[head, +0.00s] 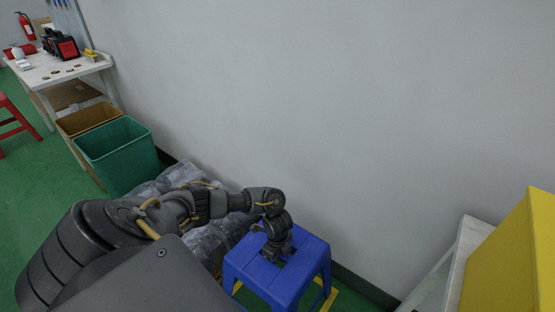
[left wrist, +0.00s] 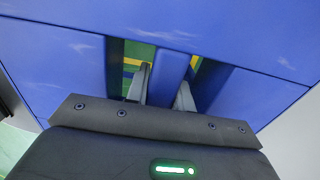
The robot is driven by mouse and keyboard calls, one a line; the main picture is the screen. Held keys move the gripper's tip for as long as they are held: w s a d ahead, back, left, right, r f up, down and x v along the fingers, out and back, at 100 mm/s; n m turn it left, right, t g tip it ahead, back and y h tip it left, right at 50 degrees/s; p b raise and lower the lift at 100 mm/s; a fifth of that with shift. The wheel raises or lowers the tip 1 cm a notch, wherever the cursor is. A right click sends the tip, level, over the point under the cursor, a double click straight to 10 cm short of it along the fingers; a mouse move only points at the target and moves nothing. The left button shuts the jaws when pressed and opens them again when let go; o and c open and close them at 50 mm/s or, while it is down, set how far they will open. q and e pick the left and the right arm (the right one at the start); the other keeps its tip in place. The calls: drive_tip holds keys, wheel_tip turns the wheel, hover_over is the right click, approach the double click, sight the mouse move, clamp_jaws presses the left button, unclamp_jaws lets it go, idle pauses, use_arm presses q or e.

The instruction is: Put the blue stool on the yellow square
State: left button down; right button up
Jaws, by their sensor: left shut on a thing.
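The blue stool (head: 299,262) is upright at the bottom centre of the head view, close to the wall. My left gripper (head: 276,253) comes down onto its seat from above. In the left wrist view the two fingers of my left gripper (left wrist: 165,78) go into two slots of the seat (left wrist: 60,60), shut on the blue bar between them. Yellow floor marking of the yellow square (head: 330,299) shows beside and under the stool. Most of the square is hidden. I cannot tell whether the stool's feet touch the floor. My right gripper is not in view.
Clear plastic-wrapped bundles (head: 205,243) lie along the wall behind my left arm. A green bin (head: 118,155) and a brown bin (head: 88,117) stand near a white workbench (head: 45,73). A white table (head: 470,240) with a yellow box (head: 520,255) is at the right.

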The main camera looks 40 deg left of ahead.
use_arm(q)
drive_tip(key=c, duration=1.6)
unclamp_jaws()
drive_tip(key=shift+f, duration=0.1)
drive_tip(key=o, duration=0.4)
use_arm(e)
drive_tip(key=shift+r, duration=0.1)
use_arm(q)
drive_tip(key=shift+r, duration=0.2)
wheel_tip(320, 180, up, 6)
drive_tip(key=p, duration=0.2)
drive_tip(key=shift+r+p, duration=0.1)
drive_tip(key=shift+p, duration=0.3)
wheel_tip(320, 180, up, 5)
drive_tip(key=shift+r+p, duration=0.1)
drive_tip(key=shift+p, duration=0.85)
drive_tip(key=shift+r, duration=0.25)
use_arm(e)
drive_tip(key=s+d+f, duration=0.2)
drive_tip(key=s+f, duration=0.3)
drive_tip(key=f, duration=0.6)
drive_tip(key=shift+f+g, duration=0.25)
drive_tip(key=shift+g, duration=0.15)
